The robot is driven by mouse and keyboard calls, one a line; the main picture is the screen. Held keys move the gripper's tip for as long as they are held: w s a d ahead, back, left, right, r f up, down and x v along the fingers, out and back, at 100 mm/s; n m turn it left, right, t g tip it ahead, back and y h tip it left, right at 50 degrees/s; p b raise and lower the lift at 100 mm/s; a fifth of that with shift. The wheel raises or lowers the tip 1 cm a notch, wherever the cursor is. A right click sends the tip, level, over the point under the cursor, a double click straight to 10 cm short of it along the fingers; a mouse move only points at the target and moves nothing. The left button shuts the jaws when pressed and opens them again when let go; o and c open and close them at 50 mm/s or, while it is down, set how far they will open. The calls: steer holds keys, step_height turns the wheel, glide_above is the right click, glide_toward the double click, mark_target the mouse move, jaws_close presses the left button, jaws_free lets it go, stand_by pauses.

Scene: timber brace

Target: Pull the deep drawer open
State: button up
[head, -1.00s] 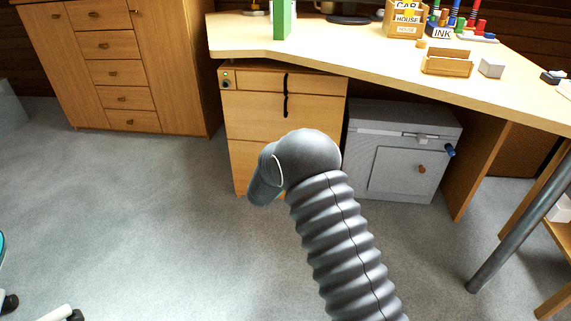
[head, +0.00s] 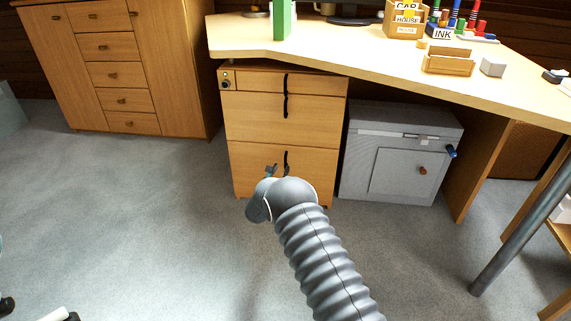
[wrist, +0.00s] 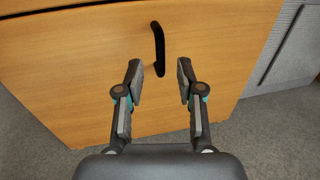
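The wooden drawer unit (head: 232,128) stands under the desk, with a thin top drawer (head: 258,82), a middle drawer (head: 250,112) and a deep bottom drawer (head: 247,158), all closed. Each has a black upright handle; the bottom drawer's handle (head: 286,162) shows just above my arm. In the wrist view the deep drawer's front (wrist: 75,60) fills most of the picture, and its black handle (wrist: 158,48) lies just beyond the fingertips, roughly midway between them. My gripper (wrist: 159,78) is open and empty. In the head view it is mostly hidden behind my wrist, with one fingertip (head: 271,169) showing.
A grey cabinet (head: 397,150) stands right of the drawer unit. The desk top (head: 350,50) overhangs both. A tall wooden cupboard (head: 170,70) stands at the back left. A grey desk leg (head: 515,230) is at the right. The carpet (head: 150,220) in front and left is clear.

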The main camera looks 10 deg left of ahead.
mark_target(285, 163)
steer(key=shift+b+x, duration=0.3)
steer(key=shift+x, duration=2.65)
steer(key=shift+c, duration=0.2)
jaws_close()
